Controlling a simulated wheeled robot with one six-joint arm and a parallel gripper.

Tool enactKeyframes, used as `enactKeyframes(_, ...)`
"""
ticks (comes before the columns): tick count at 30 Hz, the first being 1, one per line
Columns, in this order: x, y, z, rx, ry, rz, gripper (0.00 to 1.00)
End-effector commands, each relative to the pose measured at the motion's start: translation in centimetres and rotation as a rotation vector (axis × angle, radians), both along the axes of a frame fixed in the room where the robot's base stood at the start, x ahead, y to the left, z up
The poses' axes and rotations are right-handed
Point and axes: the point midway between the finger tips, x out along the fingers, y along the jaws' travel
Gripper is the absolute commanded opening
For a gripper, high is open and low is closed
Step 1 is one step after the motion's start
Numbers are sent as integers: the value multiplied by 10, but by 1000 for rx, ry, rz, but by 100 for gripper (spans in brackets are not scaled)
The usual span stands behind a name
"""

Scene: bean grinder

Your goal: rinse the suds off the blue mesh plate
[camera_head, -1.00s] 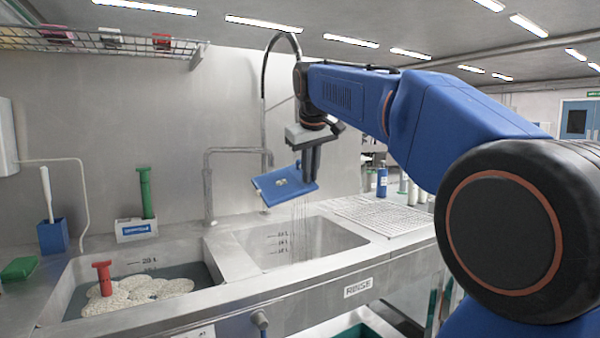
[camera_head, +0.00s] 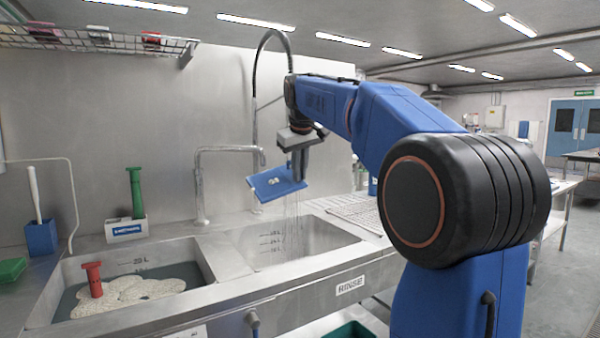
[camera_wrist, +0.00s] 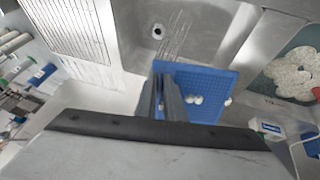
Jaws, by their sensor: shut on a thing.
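My gripper (camera_head: 299,165) is shut on the blue mesh plate (camera_head: 270,184) and holds it tilted above the right-hand basin, the one labelled RINSE (camera_head: 351,285). In the wrist view the plate (camera_wrist: 215,78) sits between the fingers (camera_wrist: 168,92). A few small white clumps of suds (camera_wrist: 194,100) show on it, and some also show in the head view (camera_head: 272,181). Thin streams of water (camera_wrist: 173,38) fall into the rinse basin (camera_head: 275,246). The spray hose (camera_head: 254,95) arches behind my arm; its nozzle is hidden.
The left basin (camera_head: 60,275) holds water with pale foam (camera_head: 140,289) and a red-handled tool (camera_head: 94,279). A grey tap (camera_head: 198,190) stands behind the divider. A drying rack (camera_head: 356,211) lies right of the rinse basin. A green-handled brush (camera_head: 136,190) stands at the back left.

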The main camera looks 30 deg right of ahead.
Motion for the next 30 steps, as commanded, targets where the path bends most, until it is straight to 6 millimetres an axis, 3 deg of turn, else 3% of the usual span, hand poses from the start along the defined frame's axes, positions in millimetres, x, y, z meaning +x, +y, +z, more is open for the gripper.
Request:
enactKeyframes(18,44,-20,-10,0,0,-1,0)
enactKeyframes(30,55,-25,-12,-1,-1,0,0)
